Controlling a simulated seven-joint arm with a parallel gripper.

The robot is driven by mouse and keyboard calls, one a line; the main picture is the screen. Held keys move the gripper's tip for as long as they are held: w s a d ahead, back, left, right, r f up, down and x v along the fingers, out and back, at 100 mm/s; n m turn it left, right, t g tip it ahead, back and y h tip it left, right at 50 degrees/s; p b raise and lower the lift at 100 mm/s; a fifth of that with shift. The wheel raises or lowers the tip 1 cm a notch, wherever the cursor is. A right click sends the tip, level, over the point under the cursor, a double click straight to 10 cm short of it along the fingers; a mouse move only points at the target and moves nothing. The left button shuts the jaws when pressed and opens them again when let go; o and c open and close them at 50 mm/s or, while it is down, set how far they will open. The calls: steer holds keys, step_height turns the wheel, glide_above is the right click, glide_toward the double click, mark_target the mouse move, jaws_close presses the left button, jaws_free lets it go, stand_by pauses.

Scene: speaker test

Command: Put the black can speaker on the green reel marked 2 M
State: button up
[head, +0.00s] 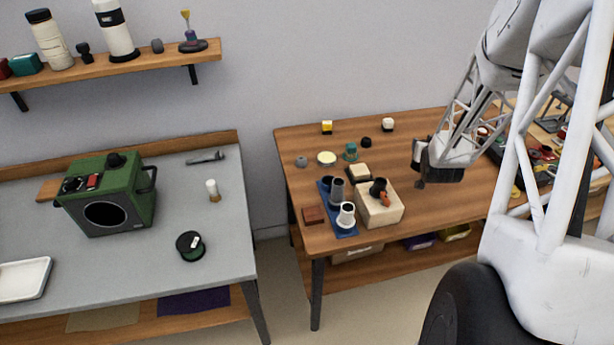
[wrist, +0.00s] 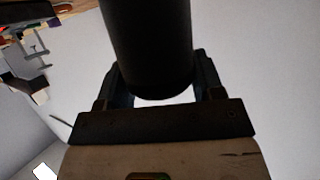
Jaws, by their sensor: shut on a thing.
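The black can speaker (wrist: 148,45) is a plain dark cylinder between the two fingers of my gripper (wrist: 160,82) in the wrist view, and its upper part runs out of the frame. My gripper is shut on it. In the head view my gripper (head: 424,165) is above the right wooden table; the can is hard to tell from the dark gripper parts there. The green reel (head: 190,246) lies flat on the grey table at left, near its front right edge, with a small white label on top. Its marking is too small to read. My gripper is far to its right.
A green box-shaped device (head: 140,204) and a small white-topped cylinder (head: 212,190) stand behind the reel. A white tray (head: 48,280) lies at far left. A gap separates the grey table (head: 150,275) from the wooden table (head: 296,160), which holds a beige block (head: 368,212) and several small items.

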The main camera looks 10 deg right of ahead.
steer(key=shift+r, duration=0.15)
step_height(320, 180, up, 6)
steer(key=shift+r, duration=0.25)
steer(key=s+a+n+y, duration=0.1)
steer(key=a+n+y, duration=0.7)
steer(key=a, duration=3)
steer(key=s+a+n+g+y, duration=0.2)
steer(key=s+a+n+y, duration=0.2)
steer(key=s+a, duration=0.75)
steer(key=s+a+n+g+y, duration=0.2)
steer(key=s+a+n+y, duration=0.15)
steer(key=s+a, duration=0.85)
step_height(320, 180, down, 5)
steer(key=w+a, duration=0.2)
steer(key=shift+w+a+f+y, duration=0.15)
steer(key=shift+w+a+y, duration=0.15)
steer(key=shift+a+y, duration=0.05)
steer(key=shift+m, duration=0.25)
